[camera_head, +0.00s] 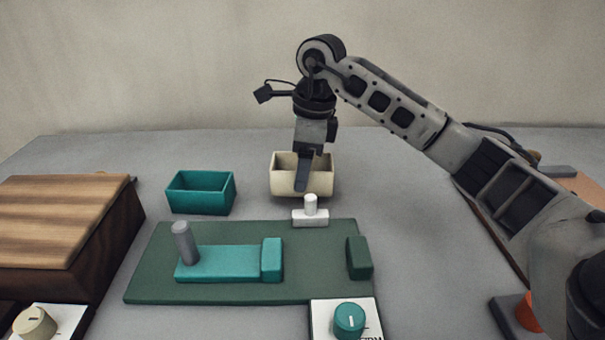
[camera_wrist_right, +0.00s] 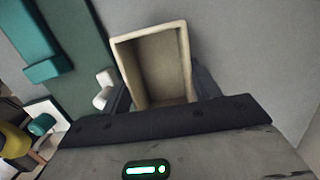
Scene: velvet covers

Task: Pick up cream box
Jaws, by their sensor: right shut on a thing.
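The cream box (camera_head: 284,184) is an open-topped box at the back middle of the table in the head view. My right gripper (camera_head: 303,183) reaches down to it from above, with one finger showing in front of its near wall. In the right wrist view the cream box (camera_wrist_right: 122,58) sits between the two dark fingers of my right gripper (camera_wrist_right: 160,90), which is shut on it. The box looks empty. I cannot tell whether its base touches the table. My left gripper is in neither view.
A teal open box (camera_head: 201,199) stands left of the cream box. A white piece with a peg (camera_head: 310,217) stands just in front. A green board (camera_head: 150,280) carries a teal slider with a grey post (camera_head: 184,242). A wooden block (camera_head: 60,220) stands at left.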

